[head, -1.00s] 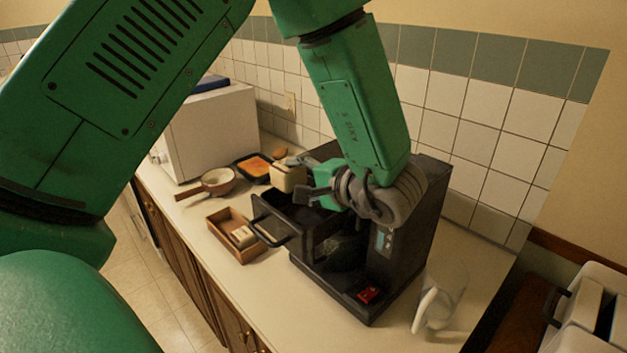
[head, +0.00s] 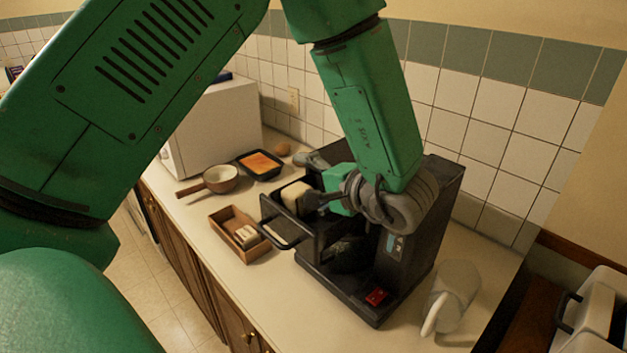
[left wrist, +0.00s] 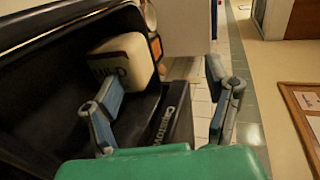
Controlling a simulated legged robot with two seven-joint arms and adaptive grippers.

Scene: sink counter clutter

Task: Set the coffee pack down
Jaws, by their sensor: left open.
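The coffee pack (head: 294,200) is a small cream block with rounded edges. It sits inside the dark open drawer (head: 286,233) of the black coffee machine (head: 345,292). In the left wrist view the pack (left wrist: 128,58) rests in the dark compartment, with dark lettering on its near face. My left gripper (head: 314,199) is open, just to the right of the pack in the head view. In the left wrist view its fingers (left wrist: 163,100) are spread wide, with the pack beyond the left finger. Whether that finger touches it I cannot tell. My right gripper is not in view.
A wooden box (head: 226,239) with small pale items stands left of the drawer. Behind are a saucepan (head: 220,180), a black tray with orange contents (head: 262,164) and a white appliance (head: 215,130). A pale jug (head: 450,297) stands right of the machine.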

